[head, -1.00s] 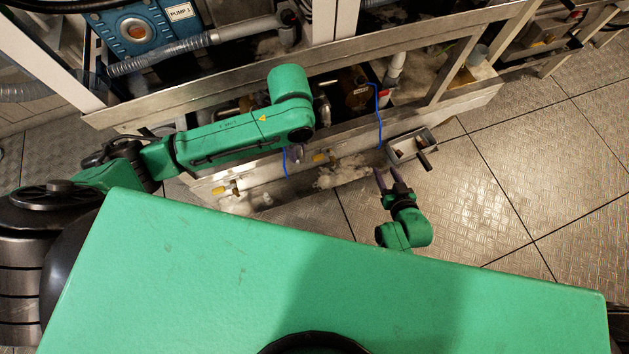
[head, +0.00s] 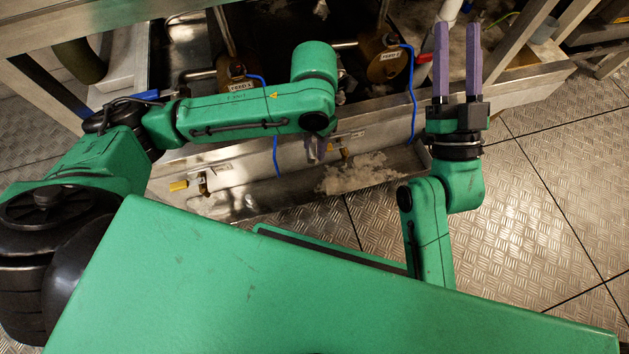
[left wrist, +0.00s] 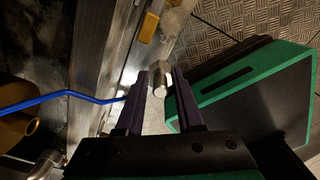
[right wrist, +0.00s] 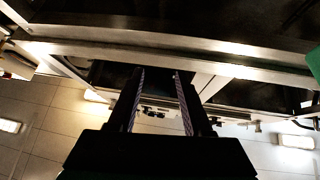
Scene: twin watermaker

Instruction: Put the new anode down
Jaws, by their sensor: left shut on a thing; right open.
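My left gripper (head: 318,150) is mostly hidden under its green forearm in the head view, beside the front wall of the metal trough. In the left wrist view its purple fingers (left wrist: 152,95) are shut on a short grey metal piece with a hex section (left wrist: 161,78), which seems to be the anode. Its far end lies towards a brass-coloured fitting, and I cannot tell whether they touch. My right gripper (head: 457,65) is open and empty, fingers pointing away, right of the trough. In the right wrist view nothing is between its fingers (right wrist: 157,95).
The drip tray (head: 285,195) along the trough front holds whitish crust (head: 360,172). Two brass housings labelled feed (head: 237,85) (head: 384,62) stand behind, with blue cables (head: 411,95) hanging over the edge. Patterned floor (head: 555,185) is free at right.

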